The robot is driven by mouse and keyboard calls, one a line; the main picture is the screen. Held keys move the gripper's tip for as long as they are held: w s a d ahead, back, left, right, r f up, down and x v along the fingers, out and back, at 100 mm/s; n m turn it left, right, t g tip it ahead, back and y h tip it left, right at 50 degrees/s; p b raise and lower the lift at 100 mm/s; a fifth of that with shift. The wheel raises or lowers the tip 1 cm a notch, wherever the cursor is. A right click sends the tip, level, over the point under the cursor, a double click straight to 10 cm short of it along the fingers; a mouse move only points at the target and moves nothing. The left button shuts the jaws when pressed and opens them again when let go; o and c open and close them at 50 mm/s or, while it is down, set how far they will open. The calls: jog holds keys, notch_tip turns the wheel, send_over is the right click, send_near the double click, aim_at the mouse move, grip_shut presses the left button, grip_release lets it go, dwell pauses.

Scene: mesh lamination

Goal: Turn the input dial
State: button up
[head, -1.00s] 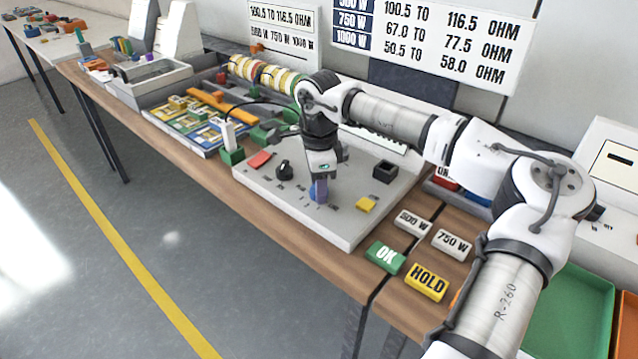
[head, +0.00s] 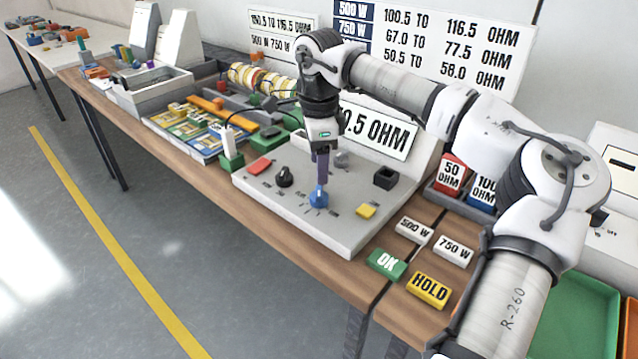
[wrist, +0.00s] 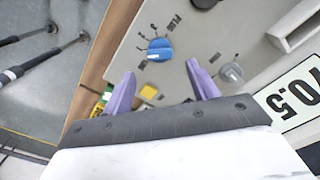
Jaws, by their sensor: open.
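The grey test panel (head: 300,225) lies on the bench with several dials. A blue dial (head: 318,197) stands near its front, and shows in the wrist view (wrist: 160,49) with a white pointer line and small marks around it. A black dial (head: 284,177) is to its left and a grey dial (head: 342,158) is behind it. I cannot tell which one is labelled input. My gripper (head: 321,180) points down just above the blue dial. In the wrist view its purple fingers (wrist: 160,68) are spread apart with nothing between them, and the blue dial sits just beyond the tips.
A red button (head: 259,166), a yellow button (head: 366,211) and a black socket (head: 386,178) also sit on the panel. A display board (head: 375,128) behind reads "0.5 OHM", partly hidden. OK (head: 387,263) and HOLD (head: 430,289) blocks lie to the front right.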

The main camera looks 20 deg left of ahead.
aim_at(319, 191)
notch_tip(319, 191, up, 6)
jog(key=shift+s, duration=0.1)
dwell(0.6)
